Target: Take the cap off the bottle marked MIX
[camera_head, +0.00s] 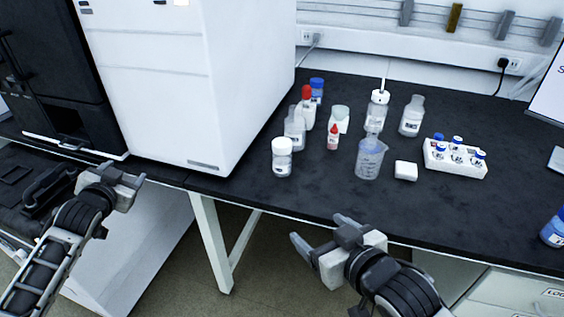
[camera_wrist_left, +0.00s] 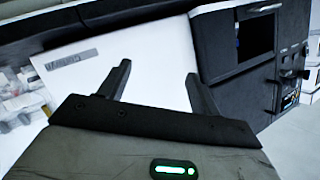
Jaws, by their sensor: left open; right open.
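Several bottles stand on the black bench, but their labels are too small to read, so I cannot tell which is marked MIX. They include a white-capped clear bottle (camera_head: 282,158), a tall red-capped bottle (camera_head: 307,108), a small red-capped bottle (camera_head: 332,138), a blue-capped bottle (camera_head: 317,91), a bottle with a white top and thin stem (camera_head: 376,114), and two clear bottles, one left (camera_head: 294,129) and one right (camera_head: 411,117). My left gripper (camera_head: 122,173) is open and empty, left of them before the white cabinet; it also shows in the left wrist view (camera_wrist_left: 158,73). My right gripper (camera_head: 317,232) is open and empty, off the bench's front edge.
Another blue-capped bottle (camera_head: 554,230) is at the right edge. The tall white cabinet (camera_head: 225,80) borders the bottles' left side.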

